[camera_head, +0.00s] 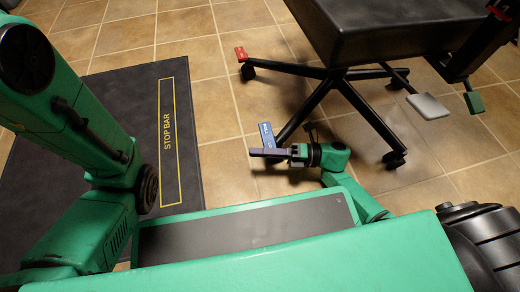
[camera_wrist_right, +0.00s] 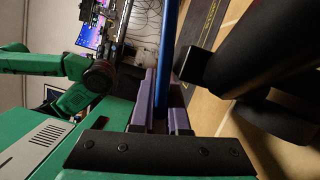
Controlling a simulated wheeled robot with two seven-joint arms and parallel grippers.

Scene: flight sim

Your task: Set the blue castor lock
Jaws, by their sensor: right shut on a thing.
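The blue castor lock (camera_head: 266,133) is a small blue tab with pale lettering, at the end of a chair base leg near the floor. My right gripper (camera_head: 266,153), with purple fingers, is at this tab, just on the near side of it in the head view. In the right wrist view the blue lock (camera_wrist_right: 168,50) looks like a long thin blue strip running between the two fingers (camera_wrist_right: 163,95), which are shut on it. The castor under the lock is mostly hidden. My left arm shows at the left of the head view, but its gripper is out of view.
The dark chair (camera_head: 385,35) stands on a black star base. A red tab (camera_head: 240,53) sits over another castor. A dark mat (camera_head: 110,100) marked STOP BAR lies left; tiled floor between is clear.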

